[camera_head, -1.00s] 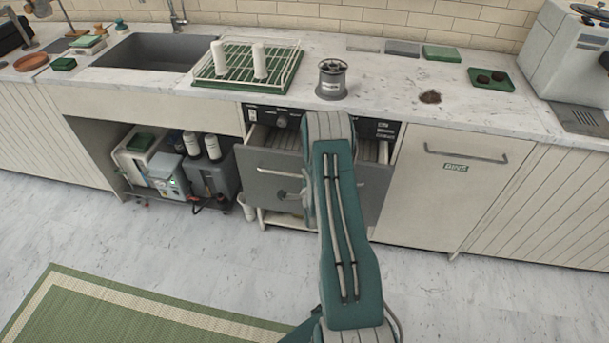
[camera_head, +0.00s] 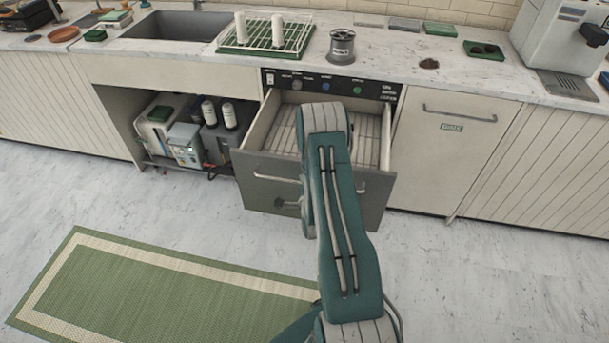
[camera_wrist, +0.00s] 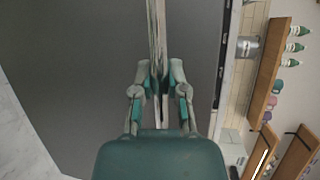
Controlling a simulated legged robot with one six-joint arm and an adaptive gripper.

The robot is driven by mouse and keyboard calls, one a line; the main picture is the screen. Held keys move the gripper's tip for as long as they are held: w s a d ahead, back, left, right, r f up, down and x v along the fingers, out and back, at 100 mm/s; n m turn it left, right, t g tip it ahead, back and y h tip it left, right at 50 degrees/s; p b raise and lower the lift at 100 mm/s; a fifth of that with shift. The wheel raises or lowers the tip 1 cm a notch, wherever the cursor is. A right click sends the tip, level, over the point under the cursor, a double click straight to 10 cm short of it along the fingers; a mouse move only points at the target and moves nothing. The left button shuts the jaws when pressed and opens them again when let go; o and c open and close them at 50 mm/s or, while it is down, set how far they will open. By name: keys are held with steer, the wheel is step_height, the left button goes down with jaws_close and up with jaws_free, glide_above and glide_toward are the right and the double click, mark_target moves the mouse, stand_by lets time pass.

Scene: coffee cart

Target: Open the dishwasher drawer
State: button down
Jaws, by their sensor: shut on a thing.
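The dishwasher drawer (camera_head: 258,189) has a grey front and stands pulled out from under the counter, its slatted inside showing from above. Its bar handle (camera_head: 272,179) runs across the front, partly hidden behind my arm. In the wrist view the grey drawer front (camera_wrist: 110,70) fills the left and middle. There my gripper (camera_wrist: 160,95) is shut on the drawer handle (camera_wrist: 158,30), which runs up between the fingers. In the head view my arm hides the fingers and the middle of the drawer.
The control panel (camera_head: 340,87) sits above the drawer under the counter edge. A closed cabinet (camera_head: 440,150) is on the right. An open bay with machines (camera_head: 185,145) is on the left. Clear floor lies in front, with a green mat (camera_head: 150,290) at the lower left.

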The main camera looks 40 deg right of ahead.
steer(key=s+a, duration=0.2)
steer(key=a, duration=0.1)
steer(key=shift+s+a+f, duration=0.1)
steer(key=shift+s+f, duration=0.15)
steer(key=shift+s, duration=0.15)
steer(key=c, duration=0.6)
jaws_free()
steer(key=shift+c, duration=0.2)
steer(key=shift+w, duration=0.1)
steer(key=shift+r, duration=0.1)
steer(key=v, duration=1.1)
steer(key=shift+s, duration=0.35)
steer(key=shift+a+r, duration=0.1)
steer(key=shift+a, duration=0.05)
